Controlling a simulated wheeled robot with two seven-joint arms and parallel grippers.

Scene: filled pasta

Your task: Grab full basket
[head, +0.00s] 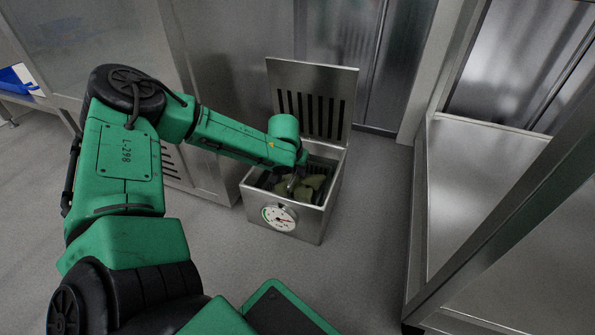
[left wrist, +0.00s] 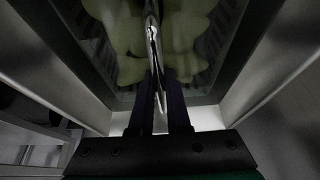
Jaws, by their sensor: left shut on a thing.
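A metal cooker box (head: 320,225) with a round dial on its front stands on the floor, its slotted lid (head: 312,97) raised at the back. A dark basket with pale green filled pasta (head: 313,183) sits inside the box. The pasta also shows in the left wrist view (left wrist: 130,70). My left gripper (head: 293,185) reaches down into the box opening. In the left wrist view its dark fingers (left wrist: 165,105) are shut on a thin metal handle (left wrist: 154,45) above the pasta. Much of the basket is hidden by my arm and the box walls. My right gripper is not in view.
A steel cabinet (head: 215,110) stands just left of the box. A steel frame with a shelf (head: 480,180) stands at the right. A blue container (head: 12,80) is at the far left. The grey floor (head: 365,250) in front and right of the box is clear.

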